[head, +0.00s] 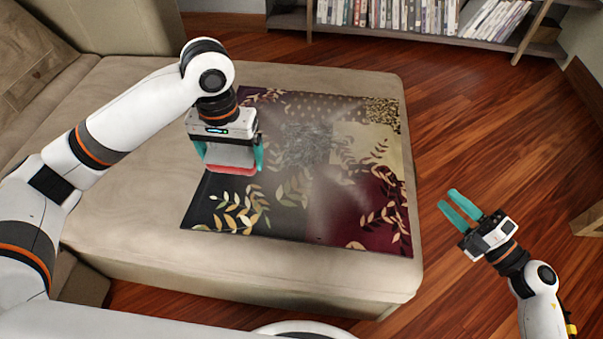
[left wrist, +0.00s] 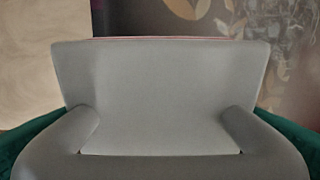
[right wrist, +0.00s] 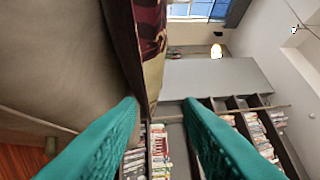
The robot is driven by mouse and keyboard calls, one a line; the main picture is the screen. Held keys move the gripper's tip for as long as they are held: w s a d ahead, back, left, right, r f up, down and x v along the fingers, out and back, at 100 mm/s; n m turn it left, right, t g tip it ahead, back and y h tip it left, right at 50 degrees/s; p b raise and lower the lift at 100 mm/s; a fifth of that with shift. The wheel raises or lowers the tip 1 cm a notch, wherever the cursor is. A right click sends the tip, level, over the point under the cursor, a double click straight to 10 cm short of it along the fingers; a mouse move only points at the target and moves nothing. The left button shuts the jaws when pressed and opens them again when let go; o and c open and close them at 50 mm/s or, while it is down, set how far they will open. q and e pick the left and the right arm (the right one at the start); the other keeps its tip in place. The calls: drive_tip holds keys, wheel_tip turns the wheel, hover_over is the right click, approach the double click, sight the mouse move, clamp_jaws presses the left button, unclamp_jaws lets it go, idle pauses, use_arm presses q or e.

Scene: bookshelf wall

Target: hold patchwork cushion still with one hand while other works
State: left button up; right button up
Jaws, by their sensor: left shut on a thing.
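The patchwork cushion (head: 285,205) lies flat on the beige seat, dark with leaf prints and maroon and cream patches. Its edge shows in the right wrist view (right wrist: 150,35). A hazy grey patch (head: 308,143) marks its upper middle. My left gripper (head: 230,157) is shut on a grey block with a red lower edge (head: 231,160), over the cushion's left side; I cannot tell whether the block touches it. The block (left wrist: 160,95) fills much of the left wrist view. My right gripper (head: 458,208) is open and empty, right of the cushion and apart from it.
The beige sofa seat (head: 130,225) extends left and in front of the cushion, with back cushions (head: 90,25) at the upper left. A bookshelf (head: 400,37) stands at the back. Wooden floor (head: 480,120) lies open to the right.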

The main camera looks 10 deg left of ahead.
sight(405, 182)
drive_tip(key=w+a, duration=0.2)
drive_tip(key=a, duration=0.1)
drive_tip(key=w+a+f+n+g, duration=0.1)
drive_tip(key=w+a, duration=0.1)
drive_tip(key=a, duration=0.1)
drive_tip(key=w+a+f+n+g+y+b, duration=0.1)
drive_tip(key=w+a, duration=0.1)
drive_tip(key=a, duration=0.1)
drive_tip(key=shift+w+a, duration=0.15)
drive_tip(key=shift+w, duration=0.05)
idle(0.3)
clamp_jaws()
idle(1.5)
